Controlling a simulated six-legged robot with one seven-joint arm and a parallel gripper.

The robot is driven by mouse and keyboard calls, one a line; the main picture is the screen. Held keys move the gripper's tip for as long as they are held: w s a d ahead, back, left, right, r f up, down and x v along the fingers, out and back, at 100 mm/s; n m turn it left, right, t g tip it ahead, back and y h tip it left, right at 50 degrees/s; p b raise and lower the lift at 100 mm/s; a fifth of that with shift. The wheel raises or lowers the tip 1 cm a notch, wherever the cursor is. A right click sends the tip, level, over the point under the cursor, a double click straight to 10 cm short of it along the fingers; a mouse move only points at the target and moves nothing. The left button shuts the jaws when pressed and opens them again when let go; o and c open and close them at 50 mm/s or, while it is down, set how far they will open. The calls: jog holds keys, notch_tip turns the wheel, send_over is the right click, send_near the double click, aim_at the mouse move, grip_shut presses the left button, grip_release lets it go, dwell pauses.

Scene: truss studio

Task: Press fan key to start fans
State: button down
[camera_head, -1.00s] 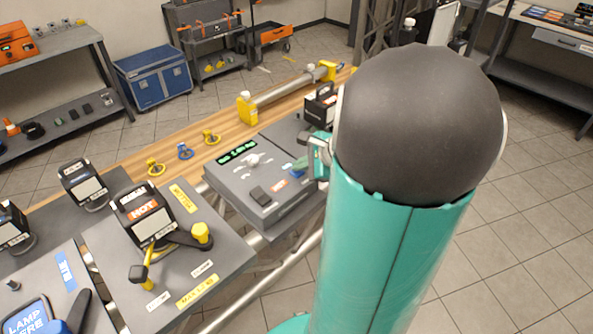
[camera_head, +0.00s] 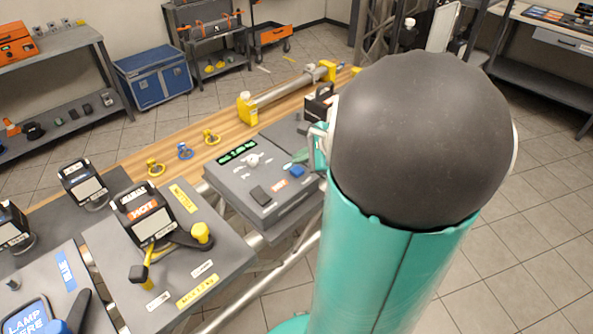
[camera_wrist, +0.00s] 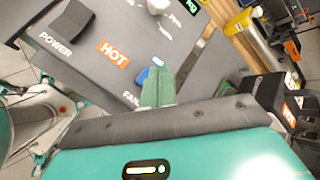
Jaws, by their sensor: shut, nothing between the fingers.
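The grey control box (camera_head: 232,185) stands on the bench in the head view. Its blue fan key (camera_head: 297,171) is near the box's right end. In the wrist view the blue key (camera_wrist: 142,76) shows beside the FAN label (camera_wrist: 130,98), partly covered by my fingers. My gripper (camera_wrist: 160,82) is shut and empty, its green fingertips just right of the key. I cannot tell whether they touch it. In the head view my gripper (camera_head: 301,156) is small, just behind the key and partly hidden by my arm.
The box also has a dark power rocker (camera_wrist: 66,22), an orange HOT label (camera_wrist: 113,52), a pale knob (camera_head: 250,160) and a lit green display (camera_head: 237,152). A black HOT-marked unit (camera_wrist: 282,100) stands close on the right. A yellow-ended tube (camera_head: 285,90) lies behind.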

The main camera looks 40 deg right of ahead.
aim_at(301, 171)
jog(key=shift+r, duration=2.15)
